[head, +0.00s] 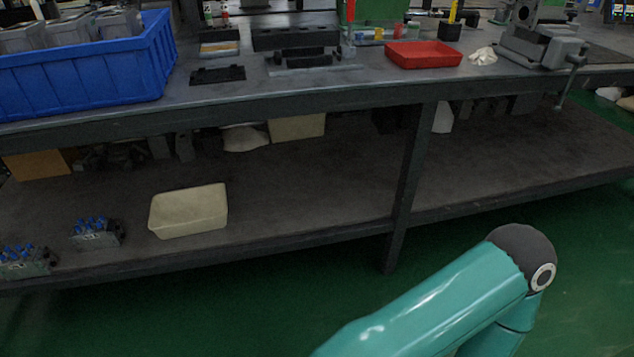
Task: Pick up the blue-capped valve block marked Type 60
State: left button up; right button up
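Two grey valve blocks with blue caps sit on the lower shelf at the left. One valve block (97,237) stands left of the cream tray. The other valve block (25,265) is at the picture's left edge and is partly cut off. Pale labels show on their fronts, but the markings are too small to read, so I cannot tell which is Type 60. A teal link of my arm fills the lower right, well away from the blocks. Neither gripper is in view.
A cream tray (188,212) sits on the lower shelf (310,205), right of the blocks. A table leg (408,175) stands mid-shelf. The worktop (330,85) above overhangs the shelf and holds a blue crate (85,78), a red tray (424,55) and a vise (545,45).

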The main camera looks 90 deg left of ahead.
aim_at(30, 260)
jog(key=z, duration=0.35)
jog(key=i, duration=0.5)
jog(key=u, duration=2.55)
jog(key=i, duration=0.35)
jog(key=u, duration=2.5)
jog(key=i, duration=0.2)
jog(key=u, duration=0.85)
jog(key=k, duration=0.5)
jog(key=u, duration=0.55)
jog(key=i, duration=1.3)
jog(key=z, duration=0.3)
